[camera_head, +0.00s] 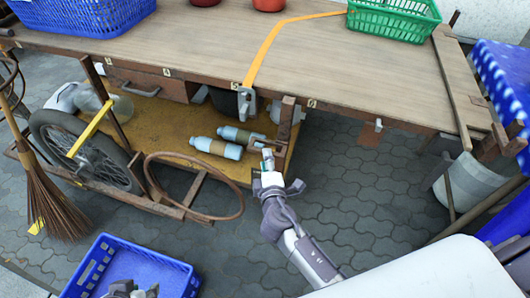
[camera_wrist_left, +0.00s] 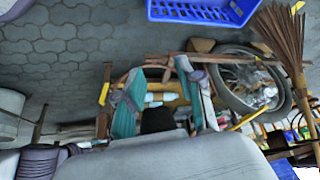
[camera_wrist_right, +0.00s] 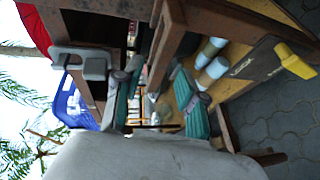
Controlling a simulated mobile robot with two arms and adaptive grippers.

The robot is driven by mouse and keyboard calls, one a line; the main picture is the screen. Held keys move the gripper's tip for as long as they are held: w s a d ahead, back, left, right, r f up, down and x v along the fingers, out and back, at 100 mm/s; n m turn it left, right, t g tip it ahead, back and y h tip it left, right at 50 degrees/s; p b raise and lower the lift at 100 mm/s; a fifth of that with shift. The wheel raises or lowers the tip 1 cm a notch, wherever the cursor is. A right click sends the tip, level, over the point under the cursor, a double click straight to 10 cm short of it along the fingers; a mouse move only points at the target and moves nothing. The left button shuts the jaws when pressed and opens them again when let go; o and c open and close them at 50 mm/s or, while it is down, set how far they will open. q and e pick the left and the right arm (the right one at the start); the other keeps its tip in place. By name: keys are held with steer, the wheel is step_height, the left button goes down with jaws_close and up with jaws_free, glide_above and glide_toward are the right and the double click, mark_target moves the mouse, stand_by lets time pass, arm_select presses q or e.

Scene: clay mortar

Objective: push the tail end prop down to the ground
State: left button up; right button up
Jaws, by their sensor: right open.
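A short brown wooden post (camera_head: 286,122), which looks like the tail end prop, hangs upright under the cart's tabletop with its lower end above the paving. I cannot be sure it is the prop. My right gripper (camera_head: 267,158) is beside its lower end, near a small bracket. In the right wrist view the right gripper (camera_wrist_right: 157,70) is open, with a brown wooden member (camera_wrist_right: 165,45) beyond its fingers; contact cannot be told. My left gripper (camera_head: 132,290) is at the bottom edge by the blue crate. In the left wrist view the left gripper (camera_wrist_left: 160,75) is open and looks empty.
The wooden cart tabletop (camera_head: 200,45) spans the view. A blue crate (camera_head: 185,280) stands lower left.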

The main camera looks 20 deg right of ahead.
arm_select(q)
steer(key=shift+w+d+r+t+h, duration=0.2)
steer(key=shift+w+t, duration=0.25)
steer(key=shift+w, duration=0.3)
steer(key=shift+w+d+r+t+h, duration=0.1)
steer(key=shift+w+d+r+t, duration=0.3)
steer(key=shift+w, duration=0.35)
arm_select(e)
steer(key=shift+x, duration=2.3)
arm_select(q)
steer(key=shift+a, duration=0.1)
arm_select(e)
steer(key=shift+s, duration=0.1)
jaws_close()
arm_select(q)
steer(key=shift+f, duration=0.1)
